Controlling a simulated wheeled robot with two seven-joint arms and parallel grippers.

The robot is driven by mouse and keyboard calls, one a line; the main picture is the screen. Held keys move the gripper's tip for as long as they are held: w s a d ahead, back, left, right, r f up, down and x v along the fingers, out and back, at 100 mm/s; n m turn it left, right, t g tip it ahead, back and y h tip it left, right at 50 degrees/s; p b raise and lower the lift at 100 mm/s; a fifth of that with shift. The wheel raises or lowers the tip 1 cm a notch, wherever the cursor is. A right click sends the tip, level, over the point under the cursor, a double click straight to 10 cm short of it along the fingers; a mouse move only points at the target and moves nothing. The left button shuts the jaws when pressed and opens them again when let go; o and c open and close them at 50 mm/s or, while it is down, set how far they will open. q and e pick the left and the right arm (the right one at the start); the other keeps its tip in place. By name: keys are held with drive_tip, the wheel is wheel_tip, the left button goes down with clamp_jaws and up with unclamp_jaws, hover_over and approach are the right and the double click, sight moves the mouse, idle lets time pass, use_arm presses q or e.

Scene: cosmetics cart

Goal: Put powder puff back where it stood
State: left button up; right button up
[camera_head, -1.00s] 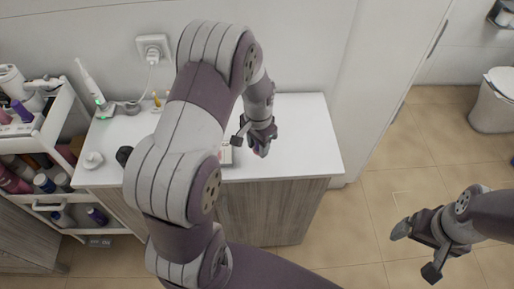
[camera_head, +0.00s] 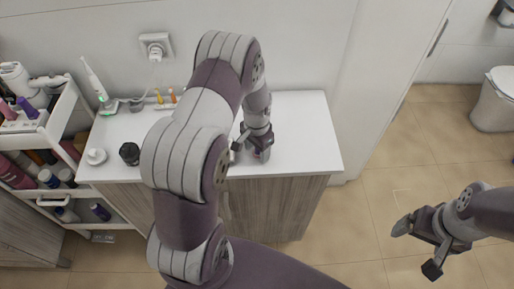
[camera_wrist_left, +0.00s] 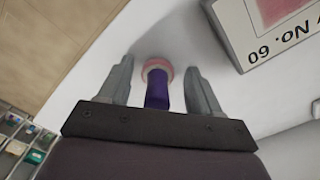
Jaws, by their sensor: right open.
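The powder puff has a purple handle and a round pink pad. In the left wrist view the powder puff (camera_wrist_left: 157,88) is between the two fingers, pad on the white counter top, with a gap on each side of the handle. My left gripper (camera_wrist_left: 160,88) is open around it. In the head view my left gripper (camera_head: 256,152) is low over the counter's front part, and only a small pinkish-purple bit of the puff shows. My right gripper (camera_head: 413,250) is open and empty, over the floor at the right.
A box with printed lettering (camera_wrist_left: 270,28) lies on the white counter (camera_head: 305,135), close to the left gripper. A dark jar (camera_head: 129,154), a small white item (camera_head: 96,156) and an electric toothbrush (camera_head: 95,80) stand at the left. A filled cart (camera_head: 45,125) adjoins. The counter's right end is clear.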

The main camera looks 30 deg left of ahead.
use_arm(q)
drive_tip(key=shift+r, duration=0.2)
wheel_tip(320, 180, up, 12)
drive_tip(key=shift+d+f+b, duration=0.1)
drive_tip(key=shift+f+b, duration=0.05)
drive_tip(key=shift+b, duration=0.85)
drive_tip(key=s+d+r+n, duration=0.1)
drive_tip(key=s+d, duration=0.3)
drive_tip(key=s, duration=0.2)
drive_tip(key=s+d+r+n+t, duration=0.1)
drive_tip(key=s+d+n, duration=0.1)
drive_tip(key=s+d, duration=0.2)
drive_tip(key=s, duration=0.3)
drive_tip(key=shift+r+n, duration=0.25)
drive_tip(key=shift+n, duration=0.05)
